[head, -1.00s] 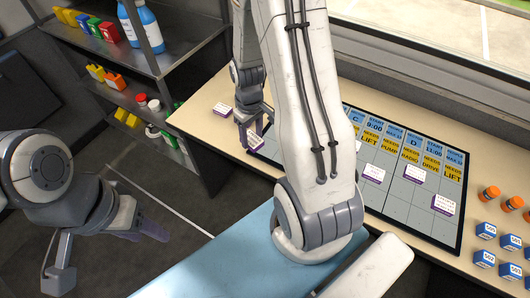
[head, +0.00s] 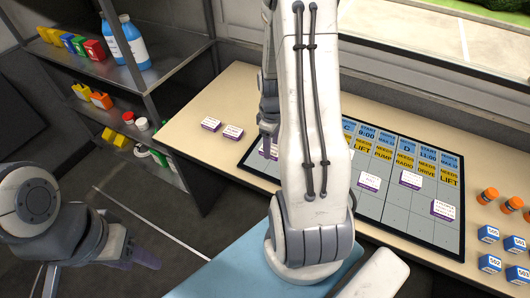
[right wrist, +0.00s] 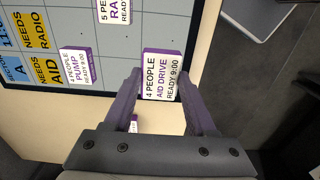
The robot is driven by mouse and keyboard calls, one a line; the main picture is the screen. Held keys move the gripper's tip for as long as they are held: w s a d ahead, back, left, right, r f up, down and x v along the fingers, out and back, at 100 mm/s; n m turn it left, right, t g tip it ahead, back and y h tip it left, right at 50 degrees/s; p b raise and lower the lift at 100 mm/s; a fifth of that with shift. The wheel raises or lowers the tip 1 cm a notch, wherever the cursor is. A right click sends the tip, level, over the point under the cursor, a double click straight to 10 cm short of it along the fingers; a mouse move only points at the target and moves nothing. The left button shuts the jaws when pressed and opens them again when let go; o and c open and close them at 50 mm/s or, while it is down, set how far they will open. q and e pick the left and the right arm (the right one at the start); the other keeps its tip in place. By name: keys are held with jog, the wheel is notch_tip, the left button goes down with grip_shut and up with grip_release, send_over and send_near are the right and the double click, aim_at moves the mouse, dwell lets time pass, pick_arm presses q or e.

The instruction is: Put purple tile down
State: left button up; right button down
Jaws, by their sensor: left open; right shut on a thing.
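My right gripper (right wrist: 160,100) is shut on a purple tile (right wrist: 163,76) with a white label reading "4 PEOPLE AID DRIVE READY 9:00". In the head view my right gripper (head: 268,128) is at the board's left part, partly hidden by my arm. Another purple tile (right wrist: 77,65), reading "4 PEOPLE PUMP READY 9:00", is near the board's edge. My left gripper (head: 132,252) is open and empty, low at the left, away from the table.
The dark-framed board (head: 385,212) has more tiles (head: 411,180) on it. Two tiles (head: 210,124) (head: 232,132) lie on the table left of the board. Orange-capped bottles (head: 487,196) and blue blocks (head: 488,234) stand at the right. A metal shelf (head: 165,70) stands left.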

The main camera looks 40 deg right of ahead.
aim_at(265, 161)
jog(key=shift+w+a+f, duration=0.25)
jog(key=shift+w+f, duration=0.05)
jog(key=shift+w, duration=0.2)
jog(key=shift+w+a+f, duration=0.2)
jog(key=shift+w+f, duration=0.1)
jog(key=shift+w, duration=0.15)
jog(key=shift+w+f, duration=0.1)
jog(key=shift+f, duration=0.15)
jog(key=shift+f+p, duration=0.35)
jog(key=shift+f, duration=1.5)
jog(key=shift+f, duration=0.15)
jog(key=shift+c, duration=1.1)
grip_release()
notch_tip(265, 161, up, 12)
jog(key=shift+r+b, duration=0.25)
jog(key=shift+b, duration=0.1)
